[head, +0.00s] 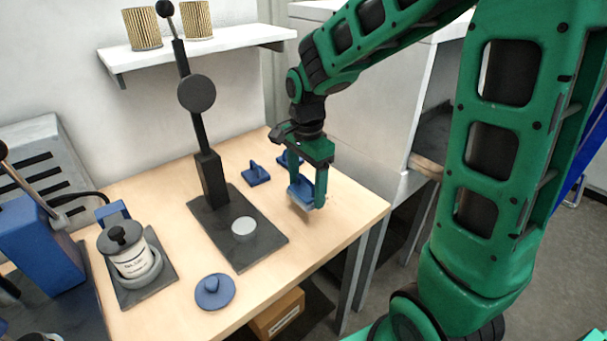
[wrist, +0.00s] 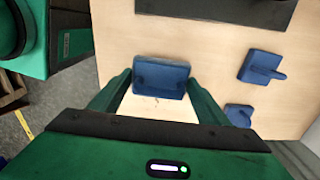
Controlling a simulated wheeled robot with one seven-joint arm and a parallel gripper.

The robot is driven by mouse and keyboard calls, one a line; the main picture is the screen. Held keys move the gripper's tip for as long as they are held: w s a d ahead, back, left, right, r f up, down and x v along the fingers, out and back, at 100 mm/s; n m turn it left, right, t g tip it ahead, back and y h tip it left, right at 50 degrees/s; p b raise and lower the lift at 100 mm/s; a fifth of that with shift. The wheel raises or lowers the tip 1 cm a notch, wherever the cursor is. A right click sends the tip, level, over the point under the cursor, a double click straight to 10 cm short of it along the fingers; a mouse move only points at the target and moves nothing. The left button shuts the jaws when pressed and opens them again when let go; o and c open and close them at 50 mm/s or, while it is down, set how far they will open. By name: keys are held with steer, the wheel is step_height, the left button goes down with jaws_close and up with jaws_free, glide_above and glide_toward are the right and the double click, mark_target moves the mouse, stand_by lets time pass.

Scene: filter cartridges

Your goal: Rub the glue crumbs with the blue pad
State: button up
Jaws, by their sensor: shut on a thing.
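My gripper (head: 306,178) is shut on a blue pad (head: 301,191) near the right front of the wooden table. In the wrist view the pad (wrist: 162,78) sits between the two green fingers. The pad looks tilted in the head view, and I cannot tell whether it touches the table. A few tiny dark specks, perhaps glue crumbs (wrist: 157,100), show beside the pad in the wrist view. In the head view I cannot make the crumbs out clearly.
Two other blue handled pieces (head: 256,174) (wrist: 238,115) lie nearby. A black press stand (head: 262,245) with a pale disc is left of my gripper. A blue round lid (head: 215,292) and a labelled canister (head: 130,260) stand further left. The table's right edge is close.

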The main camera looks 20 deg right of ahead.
steer(key=shift+r, duration=1.95)
